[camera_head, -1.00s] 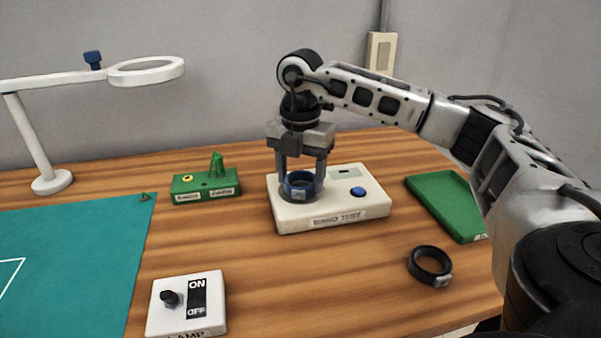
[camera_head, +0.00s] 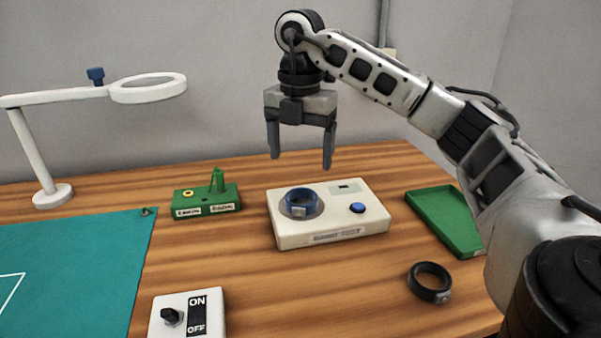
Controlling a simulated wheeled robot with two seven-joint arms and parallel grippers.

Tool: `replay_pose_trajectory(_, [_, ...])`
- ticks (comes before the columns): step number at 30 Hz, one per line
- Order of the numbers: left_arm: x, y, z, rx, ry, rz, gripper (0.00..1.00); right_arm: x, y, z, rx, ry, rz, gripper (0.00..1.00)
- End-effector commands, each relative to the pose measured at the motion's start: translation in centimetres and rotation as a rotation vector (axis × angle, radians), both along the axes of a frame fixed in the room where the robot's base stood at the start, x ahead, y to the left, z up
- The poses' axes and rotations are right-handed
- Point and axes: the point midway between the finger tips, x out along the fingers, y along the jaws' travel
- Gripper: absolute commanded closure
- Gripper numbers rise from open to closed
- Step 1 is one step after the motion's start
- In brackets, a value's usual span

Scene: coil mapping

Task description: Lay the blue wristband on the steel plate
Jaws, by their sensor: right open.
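The blue wristband (camera_head: 302,203) rests on the round steel plate (camera_head: 288,211) at the left of the white band tester box (camera_head: 330,238). My right gripper (camera_head: 301,163) is open and empty, raised above the tester and clear of the wristband. My left gripper is not in view.
A black wristband (camera_head: 429,283) lies on the wooden table in front of a green tray (camera_head: 446,221). A green block with a clip (camera_head: 206,201), a lamp switch box (camera_head: 186,317), a teal mat (camera_head: 75,260) and a magnifier lamp (camera_head: 147,88) are at the left.

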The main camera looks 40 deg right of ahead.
Motion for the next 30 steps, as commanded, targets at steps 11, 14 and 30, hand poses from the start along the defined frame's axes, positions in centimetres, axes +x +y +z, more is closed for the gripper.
replay_pose_trajectory(11, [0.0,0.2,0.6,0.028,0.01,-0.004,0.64,0.0,0.0,3.6,0.0,0.001,-0.001,0.19])
replay_pose_trajectory(14, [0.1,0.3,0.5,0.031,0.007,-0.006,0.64,0.0,0.0,3.5,0.0,0.001,-0.001,0.19])
replay_pose_trajectory(30, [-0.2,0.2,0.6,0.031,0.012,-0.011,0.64,0.0,0.0,3.5,0.0,0.0,-0.001,0.19])
